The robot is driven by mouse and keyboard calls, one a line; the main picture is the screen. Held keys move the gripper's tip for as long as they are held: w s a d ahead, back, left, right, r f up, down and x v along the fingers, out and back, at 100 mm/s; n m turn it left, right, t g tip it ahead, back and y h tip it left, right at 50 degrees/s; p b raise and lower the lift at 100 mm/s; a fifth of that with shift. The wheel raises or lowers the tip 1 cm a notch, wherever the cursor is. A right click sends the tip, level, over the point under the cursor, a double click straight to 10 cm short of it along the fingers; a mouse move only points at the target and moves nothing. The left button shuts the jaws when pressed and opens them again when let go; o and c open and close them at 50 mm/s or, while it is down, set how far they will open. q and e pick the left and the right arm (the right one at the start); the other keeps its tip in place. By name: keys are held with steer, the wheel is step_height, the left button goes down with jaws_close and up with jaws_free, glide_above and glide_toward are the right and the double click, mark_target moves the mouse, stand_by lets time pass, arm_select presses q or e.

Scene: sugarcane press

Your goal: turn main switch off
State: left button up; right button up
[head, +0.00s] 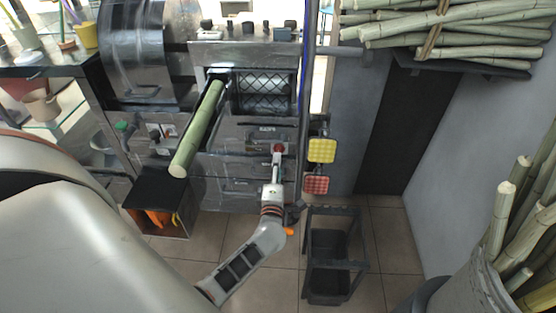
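The sugarcane press (235,165) stands ahead, with a metal front panel. A small red switch (279,148) sits on the panel, right of centre; I take it for the main switch, but its setting is too small to read. My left gripper (276,158) reaches up from below, with its tip at or just under the red switch. I cannot tell whether it touches the switch, or whether its fingers are open or shut. A green control (122,126) and a dark control (157,133) are on the panel further left. My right gripper is not in view.
A cane stalk (198,130) sticks out of the press, left of my gripper. Yellow (321,151) and red (316,184) pads hang at right. A dark open-framed stand (332,250) is on the floor. Cane fills a rack (465,63) and a grey bin (470,290).

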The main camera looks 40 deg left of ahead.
arm_select(q)
steer(key=shift+v, duration=1.2)
